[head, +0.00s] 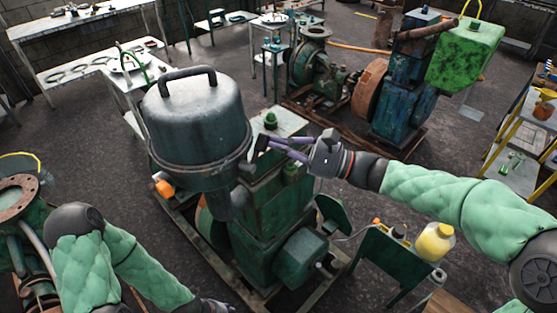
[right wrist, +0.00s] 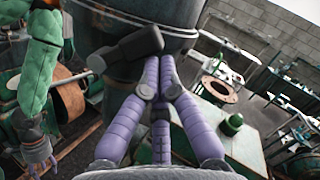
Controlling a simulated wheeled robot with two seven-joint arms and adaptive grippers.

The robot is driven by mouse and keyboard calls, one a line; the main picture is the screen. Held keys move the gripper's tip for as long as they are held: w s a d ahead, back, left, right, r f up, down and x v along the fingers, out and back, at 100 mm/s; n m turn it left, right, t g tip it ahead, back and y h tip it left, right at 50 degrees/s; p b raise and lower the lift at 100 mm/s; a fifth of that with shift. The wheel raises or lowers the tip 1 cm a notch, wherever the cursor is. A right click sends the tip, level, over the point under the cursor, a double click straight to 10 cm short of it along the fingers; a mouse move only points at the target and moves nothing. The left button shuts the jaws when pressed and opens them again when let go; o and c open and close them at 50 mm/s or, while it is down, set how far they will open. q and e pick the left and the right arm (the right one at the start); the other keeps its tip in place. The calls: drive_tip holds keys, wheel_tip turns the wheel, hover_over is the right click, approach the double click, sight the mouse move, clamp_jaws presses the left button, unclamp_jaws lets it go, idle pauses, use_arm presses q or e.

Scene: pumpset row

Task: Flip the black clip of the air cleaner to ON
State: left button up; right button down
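The air cleaner (head: 200,125) is a dark grey canister with a top handle, standing on the green engine (head: 270,215). Its lower wall fills the top of the right wrist view (right wrist: 165,14). A black clip (right wrist: 125,50) juts out at an angle by the canister wall; in the head view it is a small dark shape (head: 261,146). My right gripper (right wrist: 167,68) has its purple fingers drawn together, tips just beside the clip's outer end; contact is unclear. My left gripper (head: 215,305) is low at the bottom edge, its fingers mostly hidden; it also shows in the right wrist view (right wrist: 38,152).
A green cap (head: 270,120) stands on the engine top beside my right fingers. A yellow bottle (head: 435,241) sits on a green stand at the right. Another pumpset (head: 395,95) stands behind, and a workbench (head: 85,45) stands at the back left.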

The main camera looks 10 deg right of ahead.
use_arm(q)
wheel_tip(320, 180, down, 7)
drive_tip(key=b, duration=0.6)
use_arm(e)
drive_tip(key=shift+s+a+r+n+g+h, duration=0.15)
drive_tip(key=shift+s+a+r+n+g, duration=0.35)
drive_tip(key=shift+n, duration=0.95)
drive_tip(key=shift+s+a+r+n+g+h, duration=0.1)
drive_tip(key=shift+s+a+r+n+h, duration=0.2)
drive_tip(key=shift+r+n, duration=0.8)
drive_tip(key=shift+s+a+r+n+g+h, duration=0.15)
drive_tip(key=shift+s+r+n+g, duration=0.25)
drive_tip(key=shift+n, duration=1.35)
drive_tip(key=shift+d, duration=0.1)
